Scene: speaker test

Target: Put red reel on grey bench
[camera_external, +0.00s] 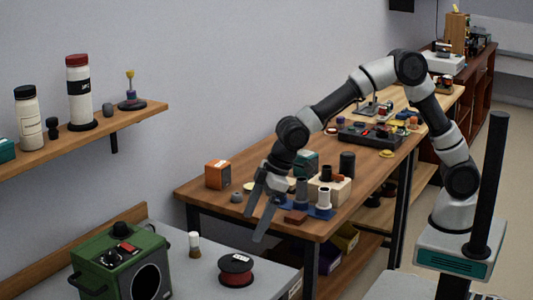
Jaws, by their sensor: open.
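The red reel (236,271), with black flanges and red winding, lies flat on a grey-topped surface at the lower left, which looks like the grey bench (200,272). My gripper (254,227) is open and empty, fingers pointing down. A clear gap shows between the fingertips and the reel. How far apart they are in depth, I cannot tell.
A green box-shaped device (121,262) and a small white-and-brown bottle (194,244) stand left of the reel. The wooden table (215,199) behind holds an orange box (218,174) and several small parts. A wall shelf (90,137) with bottles hangs at left.

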